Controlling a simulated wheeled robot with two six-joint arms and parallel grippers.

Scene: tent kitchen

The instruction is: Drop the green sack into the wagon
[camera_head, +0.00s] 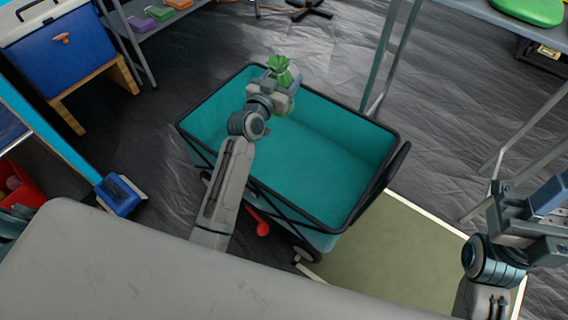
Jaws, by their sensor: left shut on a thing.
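The green sack (279,68) is a small bundle held at the tip of my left gripper (283,84). The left gripper is shut on it, over the far left part of the wagon (330,153). The wagon is a teal fabric box with a black rim and wheels, and its visible inside looks empty. Part of its floor is hidden behind my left arm. My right gripper (535,205) is at the right edge, apart from the wagon; its fingertips are not clear.
A blue cooler (62,60) on a wooden stand is at the top left. A shelf with coloured blocks (159,13) stands beside it. Metal table legs (384,60) rise behind the wagon. A green mat (400,250) lies at its right.

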